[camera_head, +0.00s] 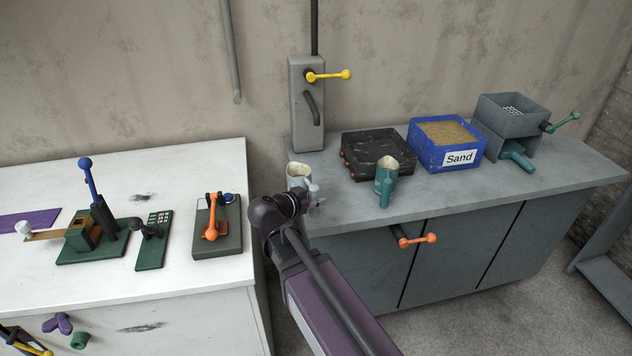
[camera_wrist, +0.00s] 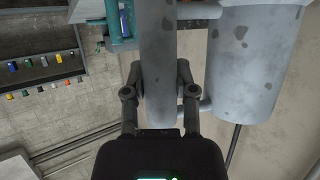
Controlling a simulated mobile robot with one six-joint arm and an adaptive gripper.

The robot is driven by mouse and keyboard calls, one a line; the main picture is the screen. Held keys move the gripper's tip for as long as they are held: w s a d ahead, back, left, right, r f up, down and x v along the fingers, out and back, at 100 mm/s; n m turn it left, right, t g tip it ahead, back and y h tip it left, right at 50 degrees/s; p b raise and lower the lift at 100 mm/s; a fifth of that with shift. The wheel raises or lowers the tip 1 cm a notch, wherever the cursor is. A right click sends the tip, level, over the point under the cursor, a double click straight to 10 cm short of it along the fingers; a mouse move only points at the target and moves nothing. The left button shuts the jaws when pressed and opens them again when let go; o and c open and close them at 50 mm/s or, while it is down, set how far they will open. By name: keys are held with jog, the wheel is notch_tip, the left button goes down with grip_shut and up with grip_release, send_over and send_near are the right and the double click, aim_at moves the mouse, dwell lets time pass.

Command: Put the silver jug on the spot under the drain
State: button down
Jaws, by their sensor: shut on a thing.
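The silver jug (camera_head: 297,172) is at the left end of the grey counter in the head view, partly hidden by my wrist. In the wrist view its grey, dark-spotted body (camera_wrist: 245,70) fills the upper right. My gripper (camera_wrist: 160,92) is shut on the jug's upright handle (camera_wrist: 159,60), with a finger on each side. A grey box with a curved dark spout (camera_head: 312,107) and a yellow lever stands behind the jug; I cannot tell whether this is the drain. I cannot make out the spot. I cannot tell whether the jug's base touches the counter.
A teal jug (camera_head: 385,182) stands right of the silver jug. Behind it are a black tray (camera_head: 352,162), a blue sand box (camera_head: 436,162) and a grey hopper (camera_head: 512,115). A white table (camera_head: 180,285) with lever devices is at left. The counter's right front is clear.

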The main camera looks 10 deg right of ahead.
jog(key=d+m+g+h, duration=0.2)
jog(key=d+m+g, duration=0.1)
jog(key=d, duration=0.4)
jog(key=shift+w+d+r+m+g, duration=0.15)
jog(key=shift+d+m+g, duration=0.15)
jog(key=shift+d+g, duration=0.1)
jog(key=shift+w, duration=0.1)
jog(key=w+a+f+b, duration=0.1)
jog(key=w+a, duration=0.1)
jog(key=w, duration=1.2)
jog(key=shift+w+a+f, duration=0.15)
jog(key=shift+f, duration=0.05)
jog(key=f+b, duration=0.2)
jog(key=w+f+b, duration=0.1)
jog(key=shift+w+a+f+b, duration=0.1)
jog(key=shift+w+f+b, duration=0.05)
jog(key=shift+f+b, duration=0.25)
jog(key=shift+f, duration=0.1)
jog(key=shift+c, duration=2.1)
grip_release()
